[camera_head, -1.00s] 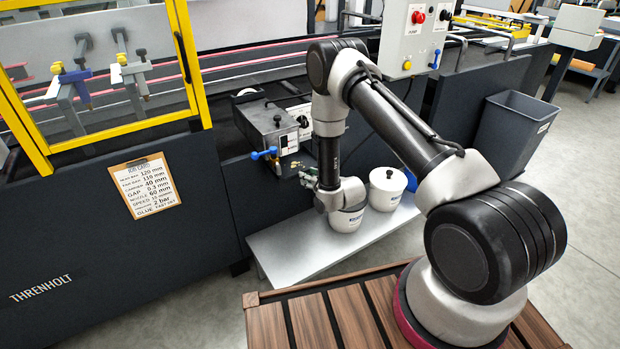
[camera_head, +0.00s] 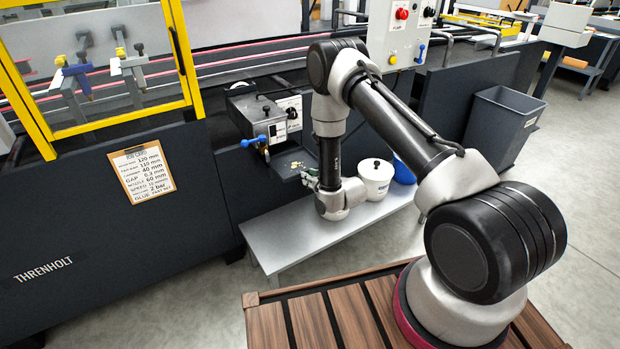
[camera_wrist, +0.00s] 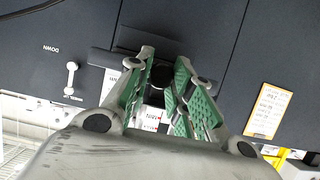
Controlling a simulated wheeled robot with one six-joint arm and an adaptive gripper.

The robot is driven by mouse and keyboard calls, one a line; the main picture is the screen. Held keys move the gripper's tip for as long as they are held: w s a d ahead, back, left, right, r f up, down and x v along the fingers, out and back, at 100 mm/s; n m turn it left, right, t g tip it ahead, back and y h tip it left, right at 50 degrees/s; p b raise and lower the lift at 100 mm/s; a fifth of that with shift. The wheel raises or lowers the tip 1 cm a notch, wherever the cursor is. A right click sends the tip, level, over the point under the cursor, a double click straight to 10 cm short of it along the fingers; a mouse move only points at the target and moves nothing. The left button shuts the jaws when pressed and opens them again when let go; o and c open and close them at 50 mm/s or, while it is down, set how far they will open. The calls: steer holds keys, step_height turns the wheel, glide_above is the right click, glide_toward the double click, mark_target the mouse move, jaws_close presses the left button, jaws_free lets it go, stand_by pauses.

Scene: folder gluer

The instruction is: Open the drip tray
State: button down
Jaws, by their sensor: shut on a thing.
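The drip tray (camera_head: 287,163) is a dark, shallow tray with pale yellowish specks inside, under the glue unit on the machine's dark front. It appears to stick out a little from the front. My gripper (camera_head: 309,178) is at its outer right side, partly hidden by my wrist. In the wrist view, my gripper (camera_wrist: 163,78) has its green-padded fingers closed around a small dark part in front of a dark bar (camera_wrist: 104,59). This looks like the tray's handle, though the fingers hide most of it.
A low grey shelf (camera_head: 285,235) runs below the tray, with a white lidded pot (camera_head: 376,178) and a blue container (camera_head: 403,170) beside my wrist. The glue unit (camera_head: 256,115) with a blue-handled valve sits above. A grey bin (camera_head: 500,128) stands right; floor at front left is clear.

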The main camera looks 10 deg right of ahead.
steer(key=s, duration=0.1)
steer(key=s+d, duration=0.1)
steer(key=s, duration=0.2)
steer(key=shift+s+d, duration=0.3)
steer(key=shift+s, duration=0.1)
steer(key=c, duration=1.2)
jaws_free()
steer(key=shift+c, duration=0.2)
steer(key=v, duration=1.2)
